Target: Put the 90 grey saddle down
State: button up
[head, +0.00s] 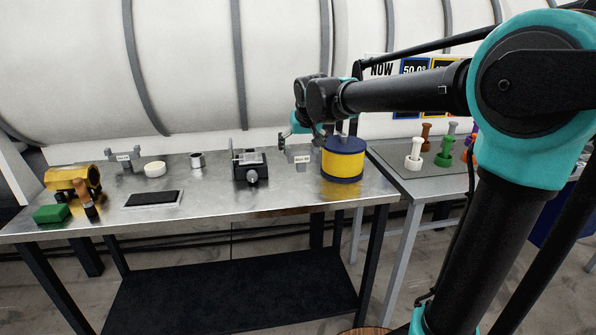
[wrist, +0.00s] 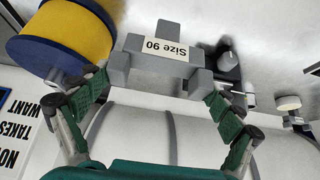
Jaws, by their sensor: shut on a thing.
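The grey saddle (head: 299,157), with a "Size 90" label, is between the fingers of my gripper (head: 303,128) over the right half of the metal table. In the wrist view the saddle (wrist: 160,50) shows its label upside down, and the green-padded fingers of my gripper (wrist: 158,95) close on it from both sides. I cannot tell whether its underside touches the table. A yellow spool with blue flanges (head: 343,160) stands close beside it on the right; it also shows in the wrist view (wrist: 68,38).
A black device with a knob (head: 250,168) stands left of the saddle. Another grey labelled saddle (head: 123,160), a white ring (head: 155,169) and a black pad (head: 153,198) lie further left. The table's front strip (head: 230,200) is clear. A second table (head: 405,180) holds several coloured pegs.

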aim_at(302, 165)
notch_tip(302, 165, down, 8)
jog(key=shift+f, duration=0.1)
dwell(0.4)
jog(key=shift+f, duration=0.1)
jog(key=o, duration=0.9)
jog(key=v, duration=1.2)
jog(key=s+d+f+m, duration=0.1)
jog(key=s+d+f, duration=0.3)
jog(key=d+f, duration=0.55)
jog(key=s+d+f+m+g+h, duration=0.1)
jog(key=s+d+f+m+g, duration=0.1)
jog(key=s+d+f, duration=1.2)
jog(key=s+f, duration=0.2)
jog(key=s, duration=0.1)
jog(key=shift+d+f+h, duration=0.15)
jog(key=shift+d+h, duration=0.2)
jog(key=shift+h, duration=0.05)
